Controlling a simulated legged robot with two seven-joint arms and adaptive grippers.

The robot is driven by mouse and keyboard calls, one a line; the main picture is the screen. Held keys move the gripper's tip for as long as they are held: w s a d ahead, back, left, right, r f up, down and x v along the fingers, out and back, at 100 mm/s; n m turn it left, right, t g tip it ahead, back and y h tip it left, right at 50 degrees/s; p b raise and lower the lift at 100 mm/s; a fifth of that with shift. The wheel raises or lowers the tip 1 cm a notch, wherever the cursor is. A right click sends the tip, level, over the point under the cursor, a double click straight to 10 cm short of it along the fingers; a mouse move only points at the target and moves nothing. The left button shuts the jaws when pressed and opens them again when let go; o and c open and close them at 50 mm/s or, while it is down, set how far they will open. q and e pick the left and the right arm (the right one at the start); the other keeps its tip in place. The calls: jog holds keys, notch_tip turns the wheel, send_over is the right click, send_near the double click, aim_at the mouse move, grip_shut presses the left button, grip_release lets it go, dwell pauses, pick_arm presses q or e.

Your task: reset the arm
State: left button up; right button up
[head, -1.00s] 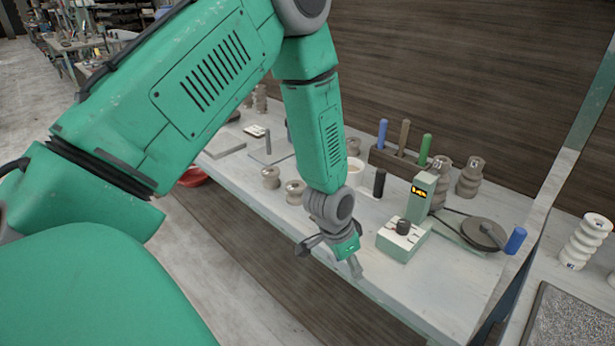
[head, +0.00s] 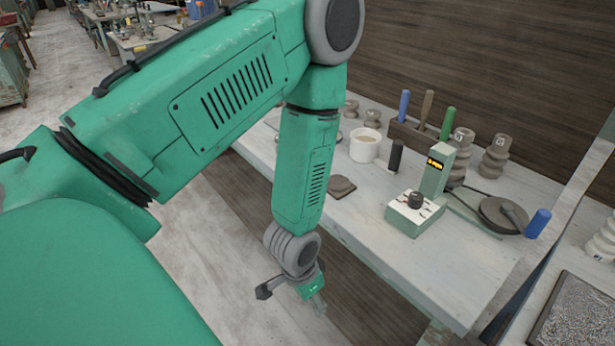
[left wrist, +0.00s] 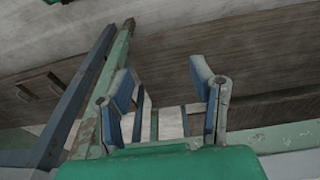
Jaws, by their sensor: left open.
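My left arm comes in from the left in the head view, and its gripper (head: 292,296) hangs off the front edge of the workbench (head: 375,262), over the floor side. In the left wrist view the two fingers of the left gripper (left wrist: 168,98) stand apart with nothing between them. A flat dark clay piece (head: 341,187) lies on the bench near its front edge, apart from the gripper. My right gripper does not show in either view.
On the bench stand a white mug (head: 366,145), a green device with a lit display (head: 416,212), a tool rack (head: 412,137), ribbed clay pieces (head: 494,157) and a dark disc with a blue handle (head: 505,214). A speckled tray (head: 577,315) lies at right.

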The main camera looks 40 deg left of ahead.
pick_arm(q)
jog(key=shift+s, duration=0.15)
jog(key=s+d+f+n+g+b, duration=0.1)
jog(key=s+f+b, duration=0.3)
jog(key=s, duration=0.8)
notch_tip(320, 180, down, 2)
jog(key=shift+s+d+f+y, duration=0.2)
jog(key=shift+s+d+y, duration=0.05)
jog(key=shift+d+y, duration=0.1)
